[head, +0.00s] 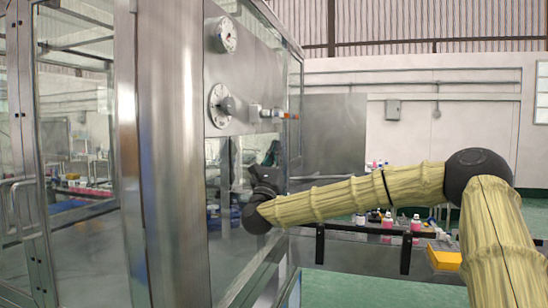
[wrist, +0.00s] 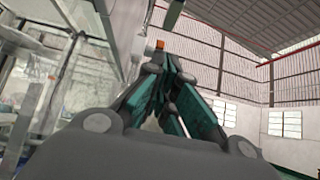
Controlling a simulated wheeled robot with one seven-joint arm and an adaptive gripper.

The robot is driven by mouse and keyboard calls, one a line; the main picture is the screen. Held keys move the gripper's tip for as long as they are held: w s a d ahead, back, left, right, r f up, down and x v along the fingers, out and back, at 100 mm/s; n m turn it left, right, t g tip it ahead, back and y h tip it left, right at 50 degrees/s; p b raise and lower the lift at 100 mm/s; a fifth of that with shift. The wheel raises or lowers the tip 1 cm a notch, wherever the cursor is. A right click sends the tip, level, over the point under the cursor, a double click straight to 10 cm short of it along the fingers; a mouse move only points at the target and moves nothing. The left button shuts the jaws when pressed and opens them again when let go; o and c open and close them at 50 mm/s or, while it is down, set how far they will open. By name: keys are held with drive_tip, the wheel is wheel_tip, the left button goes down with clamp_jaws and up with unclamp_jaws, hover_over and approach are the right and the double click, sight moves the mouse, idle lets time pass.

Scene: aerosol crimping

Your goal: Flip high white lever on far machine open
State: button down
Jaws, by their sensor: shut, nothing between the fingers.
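The steel and glass machine (head: 160,150) fills the left half of the head view. High on its panel, a small white fitting (head: 266,113) with an orange end sticks out to the right; I cannot tell whether this is the lever or how it is set. My gripper (wrist: 165,70) is shut and empty, its dark teal fingers together and pointing up in the wrist view. An orange piece (wrist: 159,45) shows just beyond the fingertips there; contact cannot be told. In the head view my dark gripper is below the fitting, partly hidden by my wrist.
Two round flanges (head: 220,106) sit on the panel left of the fitting. A low table with bottles (head: 416,226) and a yellow tray (head: 444,257) stands behind my arm. Green floor (head: 345,288) is clear at the front right.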

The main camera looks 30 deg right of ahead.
wheel_tip(320, 180, up, 6)
drive_tip(key=w+d+p, duration=0.1)
drive_tip(key=d+p, duration=0.1)
drive_tip(key=shift+w+r+p, duration=0.25)
drive_tip(key=shift+w+p, duration=0.1)
drive_tip(key=shift+p, duration=0.05)
drive_tip(key=shift+b, duration=0.55)
drive_tip(key=shift+r+h+b, duration=0.15)
drive_tip(key=shift+h+b, duration=0.15)
drive_tip(key=shift+b, duration=0.05)
